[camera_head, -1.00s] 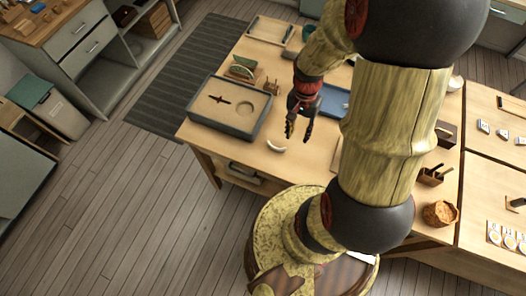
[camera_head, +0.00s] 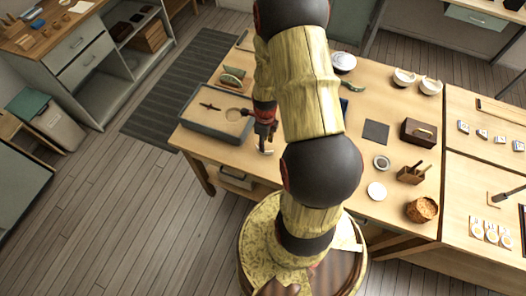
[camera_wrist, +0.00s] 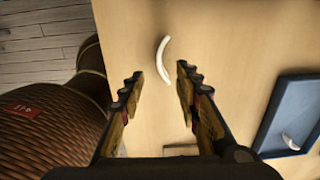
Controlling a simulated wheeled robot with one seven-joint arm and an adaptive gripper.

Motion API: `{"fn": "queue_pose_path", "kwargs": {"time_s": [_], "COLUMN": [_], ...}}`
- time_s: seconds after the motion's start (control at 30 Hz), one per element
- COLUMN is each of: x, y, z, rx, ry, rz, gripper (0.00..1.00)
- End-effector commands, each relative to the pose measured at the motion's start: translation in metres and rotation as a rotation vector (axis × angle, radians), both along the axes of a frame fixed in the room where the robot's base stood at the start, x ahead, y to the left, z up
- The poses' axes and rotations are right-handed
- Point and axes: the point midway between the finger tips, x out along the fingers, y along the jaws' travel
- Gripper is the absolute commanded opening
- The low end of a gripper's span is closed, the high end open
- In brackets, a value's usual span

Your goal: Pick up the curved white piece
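The curved white piece (camera_wrist: 163,60) is a thin arc lying on the bare wooden table. In the wrist view it lies just beyond my fingertips, between their lines. My gripper (camera_wrist: 159,72) is open and empty, with a finger on each side and clear table between them. In the head view my gripper (camera_head: 265,137) points down at the table near its front edge, and a white piece (camera_head: 265,151) shows just below it, partly hidden.
A blue tray (camera_wrist: 268,137) with a small white piece (camera_wrist: 290,142) inside lies to the right in the wrist view. A grey-rimmed sand tray (camera_head: 203,143) stands left of my gripper. A dark square (camera_head: 376,132), wooden boxes and white bowls are at the right.

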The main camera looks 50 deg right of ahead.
Motion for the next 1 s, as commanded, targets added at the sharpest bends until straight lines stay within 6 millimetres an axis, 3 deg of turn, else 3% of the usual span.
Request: {"fn": "queue_pose_path", "kwargs": {"time_s": [0.5,0.83,1.0], "x": [0.006,0.006,0.006], "y": [0.001,0.001,0.001], "z": [-0.063,-0.068,-0.067], "rx": [0.001,0.001,0.001], "ry": [0.003,0.000,0.000], "rz": [0.003,0.004,0.004], "gripper": [0.33,0.33,0.23]}}
